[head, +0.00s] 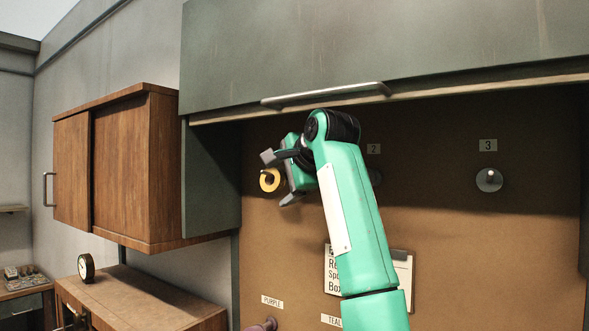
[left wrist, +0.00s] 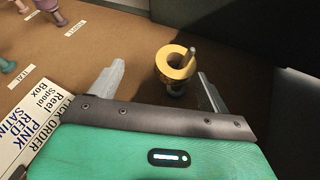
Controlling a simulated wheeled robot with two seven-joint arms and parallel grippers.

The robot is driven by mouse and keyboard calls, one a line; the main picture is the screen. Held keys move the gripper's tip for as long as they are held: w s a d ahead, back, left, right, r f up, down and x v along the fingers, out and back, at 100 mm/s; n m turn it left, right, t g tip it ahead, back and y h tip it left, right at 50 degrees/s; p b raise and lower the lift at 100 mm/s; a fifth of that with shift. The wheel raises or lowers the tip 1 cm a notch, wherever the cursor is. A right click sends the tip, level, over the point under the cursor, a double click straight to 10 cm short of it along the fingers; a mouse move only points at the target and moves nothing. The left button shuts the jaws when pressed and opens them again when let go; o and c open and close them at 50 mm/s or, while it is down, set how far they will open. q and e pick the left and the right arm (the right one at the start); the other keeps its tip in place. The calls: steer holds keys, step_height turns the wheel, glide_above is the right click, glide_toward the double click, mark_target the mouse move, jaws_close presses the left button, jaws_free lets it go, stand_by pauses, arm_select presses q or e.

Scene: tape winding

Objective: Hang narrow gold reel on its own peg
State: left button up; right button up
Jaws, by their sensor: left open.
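The narrow gold reel (head: 271,187) is at the brown board, left of the numbered pegs 2 and 3 in the head view. In the left wrist view the gold reel (left wrist: 163,69) shows as a ring with a grey peg tip (left wrist: 191,54) through its opening, so it appears to hang on that peg. My left gripper (head: 279,178) is open beside the reel. In the left wrist view its fingers (left wrist: 160,70) stand apart on either side below the reel, with visible gaps and no contact seen. Any number above this peg is hidden. My right gripper is not in view.
Peg 3 (head: 489,180) is bare; peg 2 (head: 375,177) is partly behind my arm. A green cabinet (head: 380,45) with a bar handle overhangs the board. An order sheet (left wrist: 35,125) and labelled purple and teal spools are lower down. A wooden cabinet (head: 120,165) stands left.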

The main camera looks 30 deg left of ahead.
mark_target(268, 182)
arm_select(q)
steer(key=w+a+p, duration=0.1)
steer(key=a, duration=0.1)
steer(key=w+a+p, duration=0.1)
steer(key=a, duration=0.1)
steer(key=w+a+p, duration=0.1)
steer(key=a, duration=0.1)
steer(key=shift+w+a+f+p, duration=0.15)
steer(key=shift+w+f+p, duration=0.15)
steer(key=shift+w, duration=0.05)
steer(key=shift+w+a+f+p, duration=0.2)
steer(key=shift+a+f+p, duration=0.15)
steer(key=c, duration=1)
steer(key=shift+c, duration=0.2)
steer(key=shift+w+r+p, duration=0.1)
steer(key=shift+r+p, duration=0.25)
steer(key=s+r+b, duration=0.2)
steer(key=s+b, duration=0.2)
steer(key=s, duration=0.4)
steer(key=shift+s+a, duration=0.3)
steer(key=shift+a, duration=0.05)
